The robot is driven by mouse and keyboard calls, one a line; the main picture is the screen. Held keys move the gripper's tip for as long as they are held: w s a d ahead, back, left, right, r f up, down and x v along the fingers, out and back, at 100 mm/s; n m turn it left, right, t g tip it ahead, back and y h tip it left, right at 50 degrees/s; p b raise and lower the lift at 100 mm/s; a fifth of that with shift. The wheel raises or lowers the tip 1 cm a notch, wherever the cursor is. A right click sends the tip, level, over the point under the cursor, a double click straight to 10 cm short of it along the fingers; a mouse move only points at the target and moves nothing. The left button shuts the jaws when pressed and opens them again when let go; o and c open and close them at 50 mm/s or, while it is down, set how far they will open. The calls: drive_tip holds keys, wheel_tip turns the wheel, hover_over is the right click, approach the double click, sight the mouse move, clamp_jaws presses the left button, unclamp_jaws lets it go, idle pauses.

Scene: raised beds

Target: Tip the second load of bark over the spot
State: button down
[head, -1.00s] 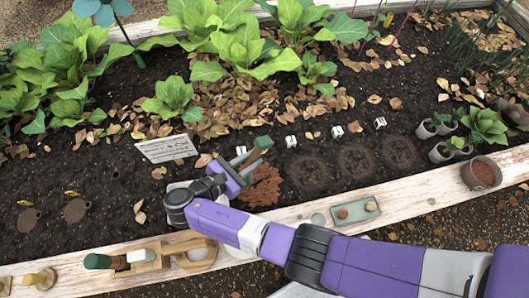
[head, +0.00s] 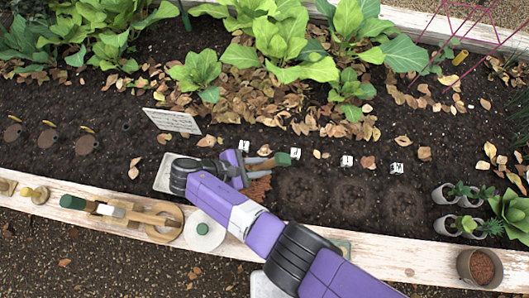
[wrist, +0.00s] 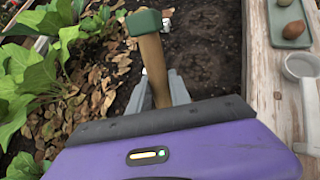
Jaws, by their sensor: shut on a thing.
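My gripper (head: 240,170) is shut on the wooden handle (head: 264,163) of a tool with a green end cap (head: 282,159). In the wrist view the handle (wrist: 153,70) stands between the fingers, with its green cap (wrist: 144,22) at the far end. The tool's working end is hidden, so I cannot tell if it holds bark. Reddish-brown bark (head: 258,189) lies on the soil just below and right of the gripper, partly covered by my arm. Round dark soil patches (head: 299,190) lie to its right, with white numbered markers (head: 295,153) behind.
The wooden bed edge (head: 110,222) carries a wooden tool (head: 125,211), a white round item (head: 204,231) and a brown-filled pot (head: 480,267). Leafy plants (head: 270,40) fill the back.

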drive_tip(key=shift+d, duration=0.15)
drive_tip(key=d+y+p, duration=0.1)
drive_tip(key=p, duration=0.2)
drive_tip(key=shift+d+y, duration=0.1)
drive_tip(key=shift+y, duration=0.2)
drive_tip(key=p, duration=0.1)
drive_tip(key=d+y+p, duration=0.1)
drive_tip(key=shift+d+f+g+y+p, duration=0.15)
drive_tip(key=shift+f+g+y+p, duration=0.05)
drive_tip(key=shift+g+y+p, duration=0.1)
drive_tip(key=shift+w+d+f+m+y+p, duration=0.15)
drive_tip(key=shift+d+f+y+p, duration=0.25)
drive_tip(key=shift+y, duration=0.25)
drive_tip(key=shift+d+f+m+y+p, duration=0.1)
drive_tip(key=shift+d+f+y+p, duration=0.2)
drive_tip(key=shift+d+y, duration=0.3)
drive_tip(key=shift+w+d+f+m+y+p, duration=0.15)
drive_tip(key=shift+d+f+y+p, duration=0.25)
drive_tip(key=shift+y, duration=0.25)
drive_tip(key=shift+s, duration=0.1)
